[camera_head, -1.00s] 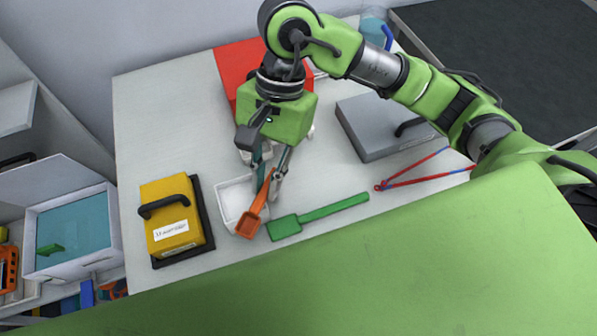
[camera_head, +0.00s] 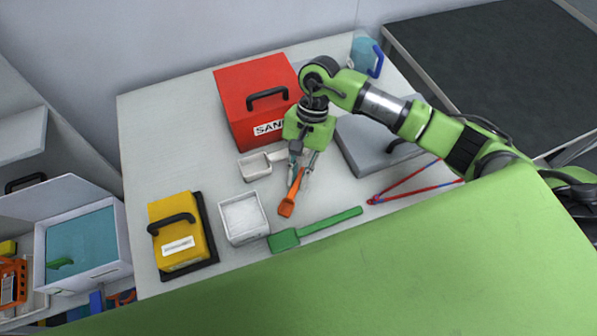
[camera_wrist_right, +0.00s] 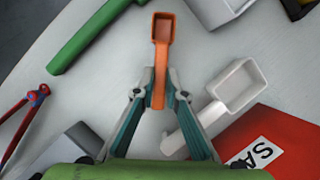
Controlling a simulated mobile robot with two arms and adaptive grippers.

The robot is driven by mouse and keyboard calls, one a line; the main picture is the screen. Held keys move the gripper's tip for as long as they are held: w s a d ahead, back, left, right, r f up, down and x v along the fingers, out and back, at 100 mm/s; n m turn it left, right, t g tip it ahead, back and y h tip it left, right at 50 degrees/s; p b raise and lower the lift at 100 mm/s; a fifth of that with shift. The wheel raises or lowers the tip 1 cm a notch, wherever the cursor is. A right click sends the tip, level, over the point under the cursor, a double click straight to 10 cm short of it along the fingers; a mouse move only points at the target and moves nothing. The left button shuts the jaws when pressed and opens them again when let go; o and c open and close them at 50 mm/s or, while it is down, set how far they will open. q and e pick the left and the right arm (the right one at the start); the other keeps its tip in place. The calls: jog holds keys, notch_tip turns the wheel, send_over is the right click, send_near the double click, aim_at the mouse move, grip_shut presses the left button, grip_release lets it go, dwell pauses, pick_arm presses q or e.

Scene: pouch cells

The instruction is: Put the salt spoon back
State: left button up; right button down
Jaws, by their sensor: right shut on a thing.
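My right gripper (camera_head: 299,176) is shut on the handle of an orange spoon (camera_head: 287,207) and holds it with the bowl pointing toward the front of the table. In the right wrist view the spoon (camera_wrist_right: 162,30) stands out between the fingertips (camera_wrist_right: 158,97). It is right of a white square tray (camera_head: 234,238) with pale contents. I cannot read a label showing which spoon is the salt spoon. A white scoop (camera_head: 254,168) lies behind the tray, its handle partly hidden by the gripper; it shows in the wrist view too (camera_wrist_right: 238,86). My left gripper is not in view.
A green scoop (camera_head: 285,239) lies at the front edge. A yellow box (camera_head: 172,215) is left, a red box (camera_head: 240,95) at the back, a grey box (camera_head: 362,150) and red-blue pliers (camera_head: 405,190) right. Bare table shows at the back left.

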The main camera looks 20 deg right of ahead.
jog(key=shift+f, duration=0.2)
jog(key=shift+f, duration=0.1)
jog(key=shift+f+b, duration=0.1)
jog(key=shift+b, duration=0.25)
jog(key=c, duration=2)
grip_release()
jog(key=shift+c, duration=0.2)
